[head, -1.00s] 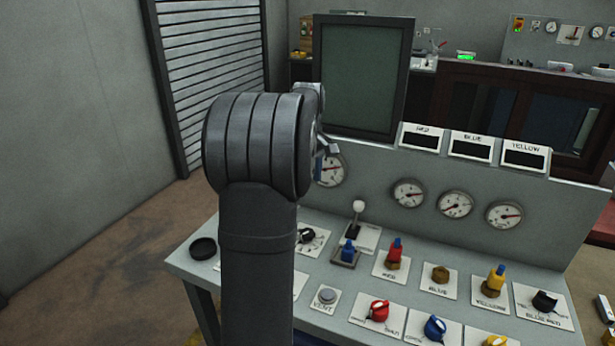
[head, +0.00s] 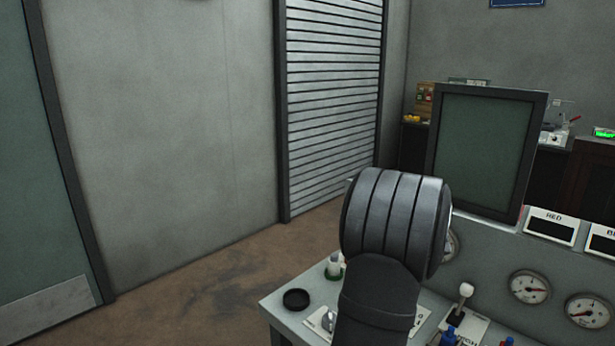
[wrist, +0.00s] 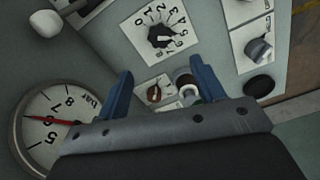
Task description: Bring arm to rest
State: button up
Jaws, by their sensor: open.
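My gripper (wrist: 163,84) shows in the wrist view with its two blue fingers spread apart. It is open and hangs above the grey console (wrist: 105,50). Between the fingers, below them, I see a small brown round fitting (wrist: 153,94) and a pale and dark cylinder (wrist: 186,82); I cannot tell how far below they are. Nothing appears held. In the head view my own dark arm stands in front of the console and hides the gripper.
The wrist view shows a numbered dial (wrist: 160,32), a pressure gauge (wrist: 48,125) and a black round cap (wrist: 258,85). In the head view a framed screen (head: 485,150) and a white-knobbed lever (head: 466,291) stand on the console. Floor (head: 200,285) left of it is clear.

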notch_tip(320, 180, down, 12)
jog(key=shift+r, duration=0.1)
jog(key=shift+r, duration=0.1)
dwell(0.4)
notch_tip(320, 180, up, 18)
notch_tip(320, 180, down, 18)
jog(key=shift+f, duration=0.1)
jog(key=shift+m, duration=0.3)
jog(key=m, duration=0.5)
jog(key=shift+m, duration=0.3)
notch_tip(320, 180, up, 15)
